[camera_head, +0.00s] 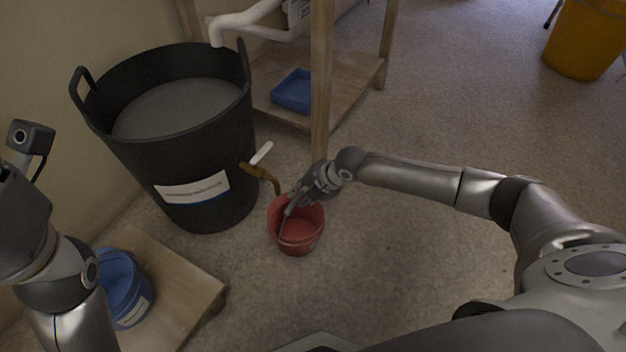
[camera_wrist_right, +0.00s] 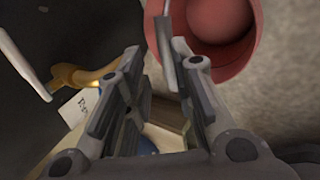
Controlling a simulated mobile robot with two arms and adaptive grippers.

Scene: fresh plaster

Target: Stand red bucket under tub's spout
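The red bucket (camera_head: 298,238) stands upright on the floor beside the big black tub (camera_head: 190,130). The tub's brass spout (camera_head: 262,173) points down, its tip near the bucket's back-left rim in the head view. In the right wrist view the bucket (camera_wrist_right: 222,25) is at top right and the spout (camera_wrist_right: 75,76) is to its left, apart from it. My right gripper (camera_head: 292,209) reaches down at the bucket's rim. In its wrist view the fingers (camera_wrist_right: 157,70) are apart, the right one close to the bucket wall; contact is unclear. My left gripper is out of view.
A wooden dolly (camera_head: 185,290) with a blue bucket (camera_head: 122,290) stands at lower left. A wooden rack (camera_head: 345,95) holding a blue tray (camera_head: 293,91) is behind the tub. A yellow bucket (camera_head: 585,40) stands far right. The floor right of the red bucket is clear.

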